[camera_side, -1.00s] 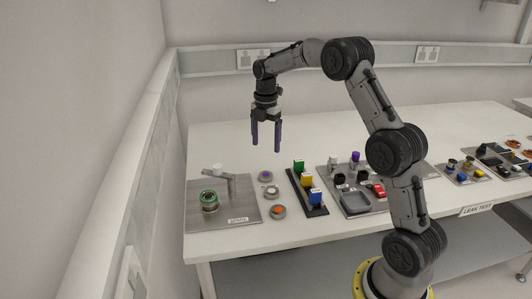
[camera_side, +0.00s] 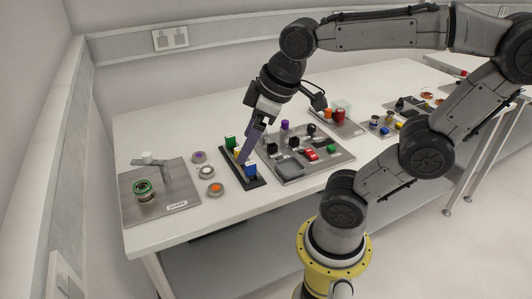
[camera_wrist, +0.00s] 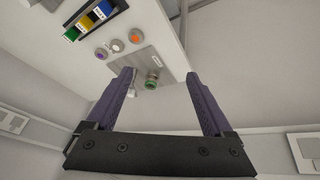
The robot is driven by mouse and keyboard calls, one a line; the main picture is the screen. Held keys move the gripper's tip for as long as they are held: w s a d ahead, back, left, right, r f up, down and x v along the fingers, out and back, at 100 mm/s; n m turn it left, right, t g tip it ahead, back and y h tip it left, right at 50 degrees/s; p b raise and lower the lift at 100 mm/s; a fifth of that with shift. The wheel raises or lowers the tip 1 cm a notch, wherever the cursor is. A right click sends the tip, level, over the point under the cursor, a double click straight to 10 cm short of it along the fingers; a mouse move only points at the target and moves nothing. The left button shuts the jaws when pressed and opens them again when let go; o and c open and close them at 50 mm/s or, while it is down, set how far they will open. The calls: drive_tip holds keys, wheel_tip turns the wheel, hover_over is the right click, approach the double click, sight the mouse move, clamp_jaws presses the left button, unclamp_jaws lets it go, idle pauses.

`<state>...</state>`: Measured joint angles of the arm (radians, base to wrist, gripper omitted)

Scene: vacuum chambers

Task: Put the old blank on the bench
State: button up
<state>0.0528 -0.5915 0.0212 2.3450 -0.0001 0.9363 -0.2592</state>
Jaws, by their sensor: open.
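My gripper (camera_side: 242,157) is open and empty, pointing down and tilted over the black block rack in the side view. In the wrist view its purple fingers (camera_wrist: 160,74) are spread apart. A round metal fitting with a green ring (camera_side: 144,190) sits on a grey plate (camera_side: 172,190) at the bench's left end. It also shows beyond the fingertips in the wrist view (camera_wrist: 152,82). Three small discs lie on the bench (camera_side: 145,238) beside the plate, with purple (camera_side: 199,156), whitish (camera_side: 206,171) and orange (camera_side: 215,189) centres. I cannot tell which piece is the old blank.
The black rack (camera_side: 256,183) holds green, yellow and blue blocks. A grey stand with a white-topped piece (camera_side: 147,157) rises behind the fitting. A grey tray (camera_side: 290,168) and several small parts lie to the right. The bench's back left is clear.

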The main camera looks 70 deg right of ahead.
drive_tip(key=s, duration=0.1)
drive_tip(key=s+f+m, duration=0.1)
drive_tip(key=s+a+f+m, duration=0.1)
drive_tip(key=s, duration=0.1)
drive_tip(key=shift+f+t, duration=0.1)
drive_tip(key=shift+t, duration=0.2)
